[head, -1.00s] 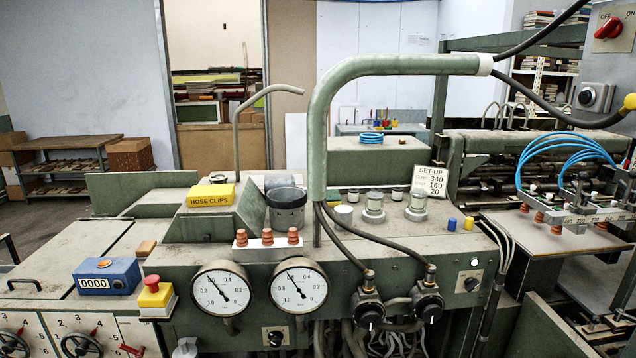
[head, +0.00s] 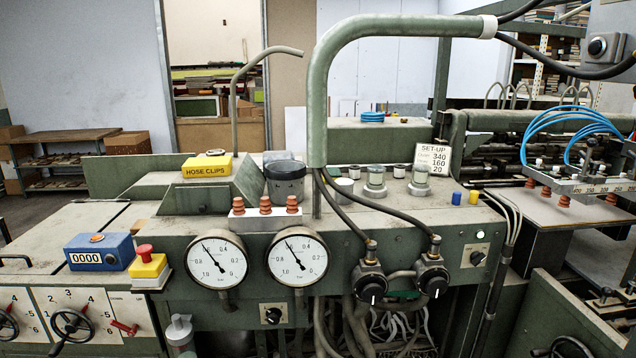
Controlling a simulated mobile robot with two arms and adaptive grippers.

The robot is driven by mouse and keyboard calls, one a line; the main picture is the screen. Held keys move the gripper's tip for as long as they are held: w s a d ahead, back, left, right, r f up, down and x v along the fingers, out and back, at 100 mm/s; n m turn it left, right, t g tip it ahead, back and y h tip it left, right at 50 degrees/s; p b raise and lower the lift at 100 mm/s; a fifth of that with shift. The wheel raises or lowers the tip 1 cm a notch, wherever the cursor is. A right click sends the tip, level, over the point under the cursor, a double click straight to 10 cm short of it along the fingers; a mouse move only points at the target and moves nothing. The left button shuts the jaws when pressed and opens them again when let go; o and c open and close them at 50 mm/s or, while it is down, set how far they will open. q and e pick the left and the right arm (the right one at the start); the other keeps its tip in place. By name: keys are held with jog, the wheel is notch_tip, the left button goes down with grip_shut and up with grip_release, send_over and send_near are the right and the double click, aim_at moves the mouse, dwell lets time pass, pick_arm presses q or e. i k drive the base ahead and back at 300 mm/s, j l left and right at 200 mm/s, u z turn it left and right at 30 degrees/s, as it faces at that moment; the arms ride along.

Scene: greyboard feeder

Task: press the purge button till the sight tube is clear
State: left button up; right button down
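No control is readably labelled purge, so I cannot tell which one is the purge button. A round dark button (head: 598,46) sits on a grey box at the upper right. A red mushroom button (head: 145,252) tops a yellow box at the left. A black knob (head: 273,315) sits on a plate below the gauges. Two small glass-sided fittings, a left one (head: 375,180) and a right one (head: 420,178), stand on the machine top; I cannot tell if either is the sight tube, or what is inside. Neither gripper is in view.
Two dial gauges, left (head: 216,262) and right (head: 298,257), face me. Two black regulator knobs (head: 372,290) (head: 433,283) hang below hoses. A thick green pipe (head: 318,110) arches over the machine. A yellow hose-clips box (head: 207,167) and blue counter (head: 98,252) sit left.

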aim_at(595, 46)
jog(key=z, duration=1)
